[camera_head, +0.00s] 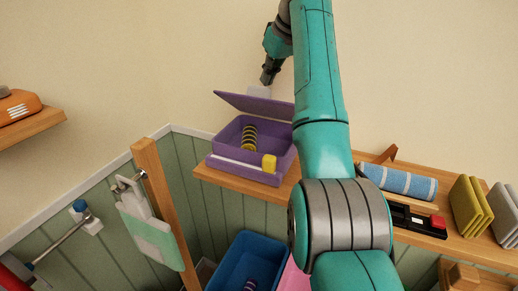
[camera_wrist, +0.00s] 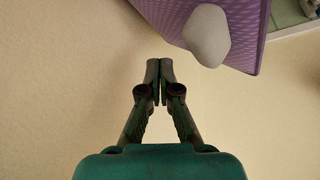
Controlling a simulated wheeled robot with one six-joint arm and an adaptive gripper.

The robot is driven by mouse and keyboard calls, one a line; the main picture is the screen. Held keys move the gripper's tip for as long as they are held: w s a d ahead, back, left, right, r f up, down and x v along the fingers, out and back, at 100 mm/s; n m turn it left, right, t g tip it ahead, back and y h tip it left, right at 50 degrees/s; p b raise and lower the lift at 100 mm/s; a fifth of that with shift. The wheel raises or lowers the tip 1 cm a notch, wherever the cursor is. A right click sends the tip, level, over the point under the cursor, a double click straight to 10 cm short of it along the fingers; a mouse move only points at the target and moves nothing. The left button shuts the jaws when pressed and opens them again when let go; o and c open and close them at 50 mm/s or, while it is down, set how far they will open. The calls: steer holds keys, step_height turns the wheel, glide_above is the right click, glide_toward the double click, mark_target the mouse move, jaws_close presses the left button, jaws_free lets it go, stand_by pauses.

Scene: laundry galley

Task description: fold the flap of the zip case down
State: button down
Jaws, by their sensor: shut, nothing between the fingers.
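The purple zip case (camera_head: 226,138) sits open on a wooden shelf, with a yellow-and-black ringed item (camera_head: 249,136) inside. Its flap (camera_head: 248,104) stands raised at the back; its right end is hidden by my arm. A pale rounded tab (camera_head: 258,92) shows at the flap's upper edge. In the wrist view the flap (camera_wrist: 172,18) fills the top right, with the tab (camera_wrist: 207,36) on it. My gripper (camera_head: 265,80) is above and behind the flap, near the wall. Its fingertips (camera_wrist: 159,68) are together and empty, to the left of the tab and apart from it.
The shelf (camera_head: 465,241) also bears a rolled blue towel (camera_head: 399,182), a black tray with a red block (camera_head: 418,219) and yellow folded cloths (camera_head: 470,206). A wooden post (camera_head: 164,200) stands left. A blue bin (camera_head: 247,258) is below.

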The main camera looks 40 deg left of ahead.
mark_target(263, 88)
steer(key=shift+f, duration=0.4)
steer(key=shift+s+d+f, duration=0.15)
steer(key=shift+s+f, duration=0.05)
steer(key=shift+s, duration=0.4)
steer(key=shift+s+d+f, duration=0.1)
steer(key=shift+s+f, duration=0.15)
steer(key=shift+s, duration=0.25)
steer(key=shift+s+d+f, duration=0.1)
steer(key=shift+s+f, duration=0.15)
steer(key=shift+s, duration=0.25)
